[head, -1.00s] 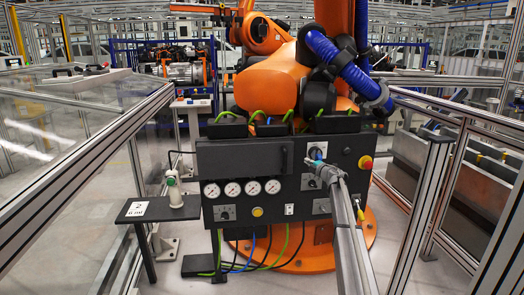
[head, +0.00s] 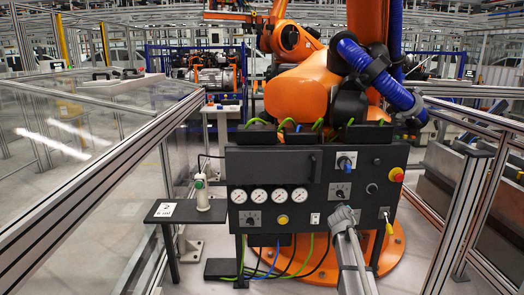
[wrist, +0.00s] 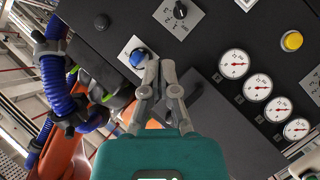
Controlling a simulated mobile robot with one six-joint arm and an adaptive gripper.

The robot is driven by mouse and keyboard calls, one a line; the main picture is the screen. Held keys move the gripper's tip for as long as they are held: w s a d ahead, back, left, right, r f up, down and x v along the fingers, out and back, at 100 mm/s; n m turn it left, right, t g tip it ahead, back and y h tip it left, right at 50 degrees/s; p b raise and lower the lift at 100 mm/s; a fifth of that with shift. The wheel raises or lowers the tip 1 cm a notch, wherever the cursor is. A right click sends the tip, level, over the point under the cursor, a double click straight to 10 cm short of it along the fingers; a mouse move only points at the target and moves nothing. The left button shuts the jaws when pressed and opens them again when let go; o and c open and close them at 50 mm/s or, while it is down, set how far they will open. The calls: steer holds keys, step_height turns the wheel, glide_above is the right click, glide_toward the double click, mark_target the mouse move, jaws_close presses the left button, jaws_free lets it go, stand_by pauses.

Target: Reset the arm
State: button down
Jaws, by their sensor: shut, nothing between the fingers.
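The black control panel (head: 262,172) stands in front of the big orange robot arm (head: 305,85). A blue knob on a light plate (head: 346,163) sits in the panel's upper right part; it also shows in the wrist view (wrist: 138,57). My gripper (head: 341,213) is shut and empty, in front of the panel and below the blue knob in the head view. In the wrist view my gripper's fingertips (wrist: 160,66) meet beside the blue knob's plate. The tips appear clear of the knob, but the exact gap is hard to tell.
The panel also carries gauges (head: 259,196), a yellow button (head: 283,219), a black switch (head: 340,192) and a red button (head: 397,174). A small side table (head: 178,212) holds a white-green device (head: 202,192). Metal-framed fences (head: 100,180) stand left and right.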

steer(key=s+a+f+m+g+y, duration=0.15)
steer(key=s+a+f+g, duration=0.35)
steer(key=s, duration=0.8)
steer(key=s+a+f+m+g+y, duration=0.1)
steer(key=s+a+f+g+y, duration=0.2)
steer(key=s+a, duration=0.65)
steer(key=s+a+f+m+g+y, duration=0.25)
steer(key=s+f+g, duration=0.2)
steer(key=s, duration=1.15)
step_height(320, 180, up, 22)
steer(key=n+p, duration=0.1)
steer(key=p, duration=2.1)
steer(key=shift+w+r+h, duration=0.2)
steer(key=shift+w+h, duration=0.1)
steer(key=shift+w, duration=0.1)
steer(key=shift+a, duration=0.1)
